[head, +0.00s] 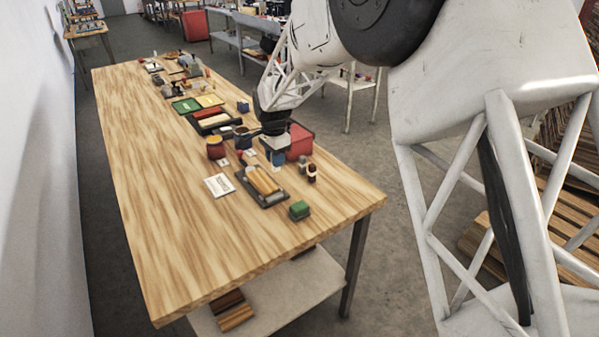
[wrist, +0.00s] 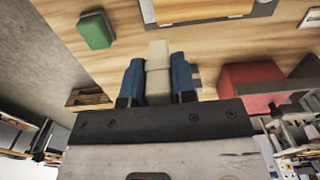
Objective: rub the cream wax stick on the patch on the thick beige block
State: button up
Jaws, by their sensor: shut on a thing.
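My gripper (wrist: 157,85) has blue fingers. It is shut on the cream wax stick (wrist: 158,55), which sticks out beyond the fingertips in the wrist view. In the head view my gripper (head: 277,157) is over the right part of the table, just behind a dark tray (head: 275,202). Tan-orange blocks (head: 263,180) lie side by side in that tray. A beige block (wrist: 185,8) in a tray is cut off at the top of the wrist view. The stick appears apart from it. I cannot make out the patch or tell which block is the thick one.
A green block (head: 299,210) sits near the tray's front right; a red bin (head: 299,141) stands behind my gripper. Small bottles (head: 311,173), a white card (head: 219,185) and dark cups (head: 242,138) are close by. The table's left side is clear.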

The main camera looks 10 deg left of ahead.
jog(key=a, duration=0.2)
jog(key=w+a+r, duration=0.1)
jog(key=shift+a, duration=0.4)
jog(key=shift+f, duration=0.15)
jog(key=shift+f, duration=3.6)
jog(key=shift+w+a+f, duration=0.15)
jog(key=shift+a+f, duration=0.05)
jog(key=shift+f, duration=0.05)
jog(key=shift+w+a, duration=1.9)
jog(key=shift+w, duration=0.05)
jog(key=shift+s+d, duration=2.15)
jog(key=shift+s, duration=0.05)
jog(key=shift+w+r, duration=0.1)
jog(key=shift+r, duration=0.75)
notch_tip(320, 180, up, 6)
